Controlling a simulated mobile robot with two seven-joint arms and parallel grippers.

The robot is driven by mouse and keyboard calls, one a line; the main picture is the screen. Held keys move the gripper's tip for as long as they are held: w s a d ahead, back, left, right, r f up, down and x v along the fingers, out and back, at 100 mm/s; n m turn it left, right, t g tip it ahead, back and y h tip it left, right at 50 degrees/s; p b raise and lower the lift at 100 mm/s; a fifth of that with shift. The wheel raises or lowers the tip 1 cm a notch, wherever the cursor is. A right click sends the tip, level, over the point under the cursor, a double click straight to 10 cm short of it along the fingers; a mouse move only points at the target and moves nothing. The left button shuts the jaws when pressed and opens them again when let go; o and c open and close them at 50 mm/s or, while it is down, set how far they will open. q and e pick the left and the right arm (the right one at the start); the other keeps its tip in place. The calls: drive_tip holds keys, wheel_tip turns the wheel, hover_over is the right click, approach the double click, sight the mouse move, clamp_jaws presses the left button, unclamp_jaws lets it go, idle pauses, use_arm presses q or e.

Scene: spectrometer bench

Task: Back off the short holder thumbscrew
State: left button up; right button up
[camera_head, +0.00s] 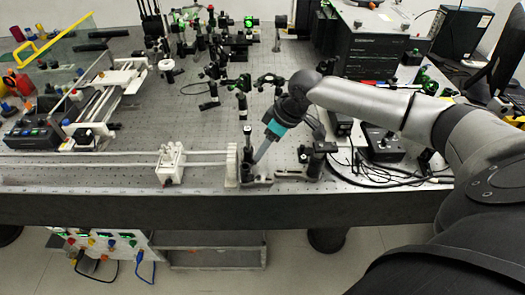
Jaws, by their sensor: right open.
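My right gripper (259,157) comes in from the right, with a teal band near its wrist. Its narrow fingers point down and left, beside a black post holder (247,171) near the table's front edge. At this size I cannot tell whether the fingers touch it. The right gripper is open. A second black holder (316,160) stands just to the right. The thumbscrew is too small or hidden to make out, and I cannot tell for sure which holder is the short one. My left gripper is not in view.
A white rail assembly (172,165) with two rods runs left of the holder. Optics mounts (262,82) crowd the space behind. A dark instrument box (368,50) stands at the back right, with cables and a small black box (382,142) in front. The perforated tabletop (195,120) has bare room left of centre.

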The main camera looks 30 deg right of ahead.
drive_tip(key=shift+w+a+f, duration=0.2)
drive_tip(key=shift+w+f, duration=0.05)
drive_tip(key=shift+f, duration=0.4)
clamp_jaws()
